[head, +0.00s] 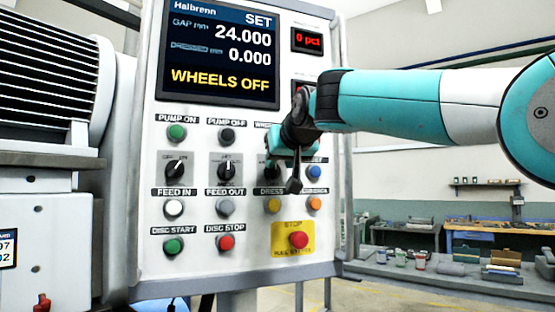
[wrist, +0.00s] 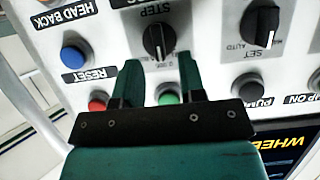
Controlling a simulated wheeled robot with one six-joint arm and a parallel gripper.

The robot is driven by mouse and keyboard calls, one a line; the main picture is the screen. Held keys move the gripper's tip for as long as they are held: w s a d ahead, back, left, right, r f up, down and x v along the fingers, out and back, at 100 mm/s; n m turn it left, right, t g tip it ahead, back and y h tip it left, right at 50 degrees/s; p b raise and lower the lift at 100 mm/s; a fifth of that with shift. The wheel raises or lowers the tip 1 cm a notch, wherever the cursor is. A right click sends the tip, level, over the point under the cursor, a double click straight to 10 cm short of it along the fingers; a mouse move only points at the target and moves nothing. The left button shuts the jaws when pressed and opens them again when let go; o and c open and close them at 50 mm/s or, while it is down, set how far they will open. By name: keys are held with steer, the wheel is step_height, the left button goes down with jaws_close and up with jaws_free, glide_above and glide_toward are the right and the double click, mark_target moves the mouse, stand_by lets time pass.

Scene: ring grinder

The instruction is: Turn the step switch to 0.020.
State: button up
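The step switch (wrist: 158,38) is a black rotary knob with a white pointer line, under the label STEP, in the upside-down wrist view. Its scale marks are too small and partly covered, so I cannot read its setting. In the head view my arm mostly hides it. My gripper (wrist: 161,66) is open, with its two green fingers spread on either side of the knob's line and nothing between them. The fingertips appear just short of the knob, and I see no contact. In the head view my gripper (head: 292,160) is in front of the panel's right part.
A SET/AUTO knob (wrist: 262,28) sits beside the step switch. The display (head: 222,50) reads WHEELS OFF. A red stop button (head: 298,240) is below.

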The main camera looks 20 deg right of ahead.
mark_target(276, 170)
steer(key=shift+x, duration=1.3)
jaws_close()
steer(key=shift+d, duration=0.1)
steer(key=shift+d+f+m+y+b, duration=0.15)
steer(key=shift+m+y+b, duration=0.2)
steer(key=shift+m, duration=0.25)
steer(key=shift+d+m+y+b, duration=0.2)
steer(key=shift+m+y+b, duration=0.4)
steer(key=shift+m+y, duration=0.4)
steer(key=m+y, duration=0.2)
steer(key=m, duration=0.1)
steer(key=shift+d+f+m+t+b, duration=0.2)
steer(key=shift+m+t+b, duration=0.1)
